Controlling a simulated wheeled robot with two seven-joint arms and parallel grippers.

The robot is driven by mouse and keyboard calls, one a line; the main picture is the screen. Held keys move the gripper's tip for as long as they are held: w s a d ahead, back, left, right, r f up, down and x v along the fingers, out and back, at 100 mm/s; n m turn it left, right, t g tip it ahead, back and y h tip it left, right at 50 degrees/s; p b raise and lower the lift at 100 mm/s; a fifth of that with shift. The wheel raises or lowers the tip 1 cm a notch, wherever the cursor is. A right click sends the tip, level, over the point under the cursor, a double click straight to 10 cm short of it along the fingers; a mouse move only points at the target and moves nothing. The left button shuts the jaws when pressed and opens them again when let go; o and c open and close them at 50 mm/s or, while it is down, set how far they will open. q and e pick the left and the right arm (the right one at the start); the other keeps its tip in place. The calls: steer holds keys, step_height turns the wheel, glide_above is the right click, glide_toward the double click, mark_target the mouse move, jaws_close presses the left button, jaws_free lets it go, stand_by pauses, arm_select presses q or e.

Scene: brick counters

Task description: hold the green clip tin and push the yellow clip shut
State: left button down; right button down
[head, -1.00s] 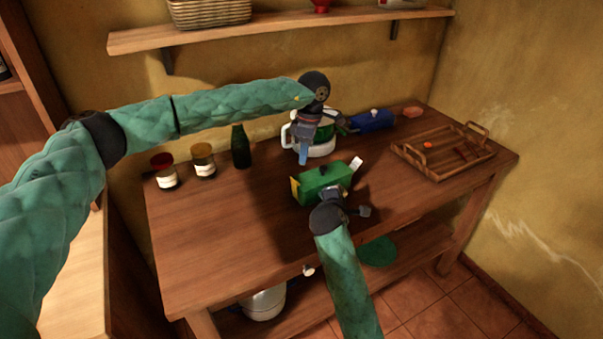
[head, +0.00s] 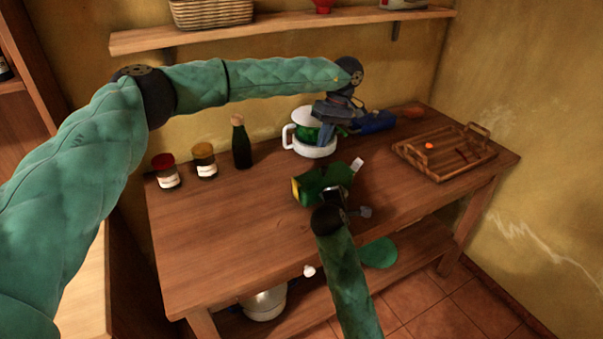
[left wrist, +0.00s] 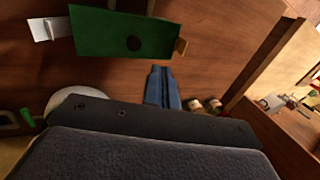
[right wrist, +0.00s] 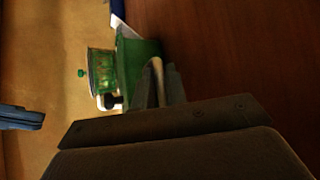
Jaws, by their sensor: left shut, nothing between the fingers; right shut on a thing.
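The green clip tin (head: 311,183) is over the middle of the counter in the head view. Its yellow clip (head: 296,190) is at the left end; a white flap (head: 357,164) sticks out at the right end. I cannot tell how far the yellow clip is closed. My right gripper (head: 334,194) is shut on the tin at its near side, by what looks like a pale handle (right wrist: 157,72). My left gripper (head: 324,134) is shut and empty, behind and above the tin.
A white and green pot (head: 314,150) stands behind the tin, with a blue box (head: 376,122) to its right. A wooden tray (head: 432,168) is at the right. A dark bottle (head: 241,145) and two jars (head: 204,162) stand back left. The counter's front left is clear.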

mark_target(300, 184)
arm_select(q)
steer(key=x, duration=1)
steer(key=shift+s+a+f, duration=0.1)
steer(key=shift+f, duration=0.05)
steer(key=shift+s+a, duration=0.25)
steer(key=shift+a, duration=0.2)
steer(key=shift+s+a, duration=0.3)
steer(key=shift+a, duration=0.2)
steer(key=shift+s+a, duration=0.4)
steer(key=shift+a, duration=0.2)
steer(key=shift+a, duration=0.15)
steer(key=shift+s, duration=0.1)
